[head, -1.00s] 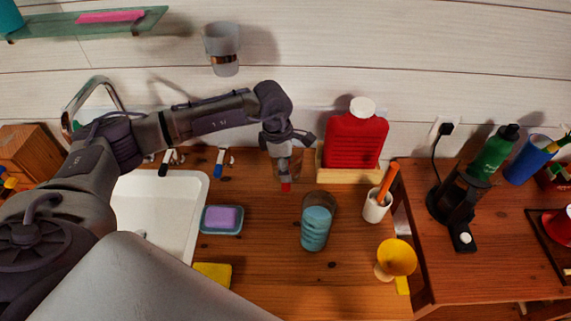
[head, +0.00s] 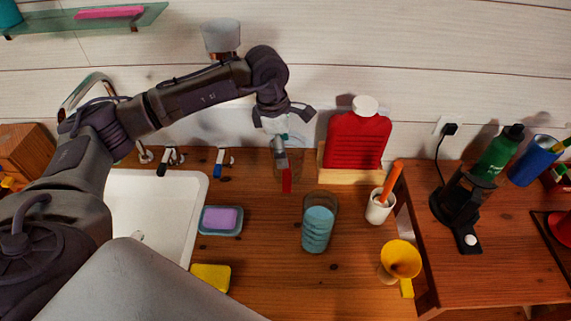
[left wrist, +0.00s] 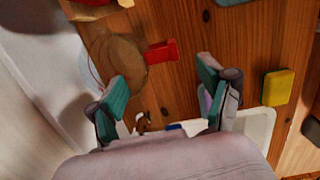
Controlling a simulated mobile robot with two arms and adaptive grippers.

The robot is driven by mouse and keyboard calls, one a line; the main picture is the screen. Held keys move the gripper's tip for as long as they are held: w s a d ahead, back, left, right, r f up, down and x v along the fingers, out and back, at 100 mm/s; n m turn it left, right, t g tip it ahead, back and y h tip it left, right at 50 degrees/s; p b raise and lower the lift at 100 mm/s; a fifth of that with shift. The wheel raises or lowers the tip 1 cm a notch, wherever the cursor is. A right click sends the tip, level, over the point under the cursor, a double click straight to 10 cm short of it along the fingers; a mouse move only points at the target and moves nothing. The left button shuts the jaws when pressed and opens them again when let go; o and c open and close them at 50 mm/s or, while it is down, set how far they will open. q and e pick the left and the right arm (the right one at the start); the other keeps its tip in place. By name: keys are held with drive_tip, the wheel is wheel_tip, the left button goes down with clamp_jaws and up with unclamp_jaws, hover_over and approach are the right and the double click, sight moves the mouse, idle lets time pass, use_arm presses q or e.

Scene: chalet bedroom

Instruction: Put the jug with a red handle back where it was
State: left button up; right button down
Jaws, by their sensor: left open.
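The jug (left wrist: 112,62) is see-through, with a red handle. It stands on the wooden counter by the wall, left of the red canister; in the head view its body is faint and partly hidden behind my gripper, and its red handle (head: 287,180) shows below the fingers. My left gripper (head: 280,148) is open and empty above the jug. My right gripper is not in view.
A red canister (head: 357,140) stands in a wooden box (head: 350,176) to the right. A glass of blue liquid (head: 318,228), a white cup (head: 379,209) and a yellow funnel (head: 401,258) stand nearer. A soap dish (head: 221,229) and sink (head: 150,210) lie left.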

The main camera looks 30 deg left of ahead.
use_arm(q)
drive_tip(key=r, duration=0.3)
drive_tip(key=r+b, duration=0.1)
drive_tip(key=r, duration=0.1)
drive_tip(key=shift+s+a+r, duration=0.2)
drive_tip(key=shift+s+a, duration=0.05)
drive_tip(key=shift+a, duration=0.05)
